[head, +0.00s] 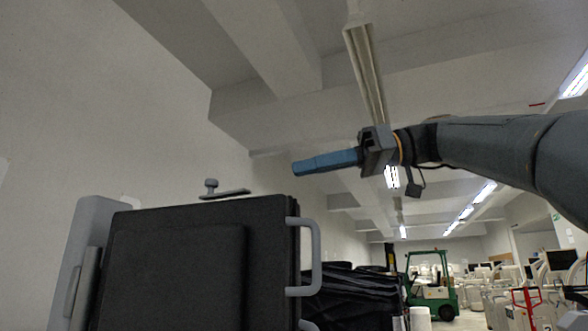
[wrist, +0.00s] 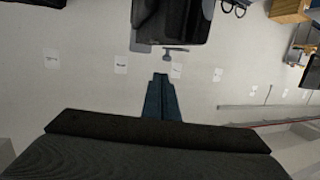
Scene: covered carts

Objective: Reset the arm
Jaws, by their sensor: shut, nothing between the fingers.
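My arm reaches in from the right in the head view. My gripper (head: 298,168) points left in the air, above and to the right of a black covered cart (head: 170,265). Its blue fingers are together with nothing between them. In the wrist view my gripper (wrist: 161,77) also shows as two blue fingers side by side, shut. The fingertips look apart from the cart. A small grey knob on a flat plate (head: 222,190) shows just above the cart's top edge.
The cart has a grey side handle (head: 316,258) at right. Behind it are more dark covered things (head: 350,293), a green forklift (head: 440,290) and a red pallet jack (head: 527,303). A pale wall rises at left. The air around my gripper looks clear.

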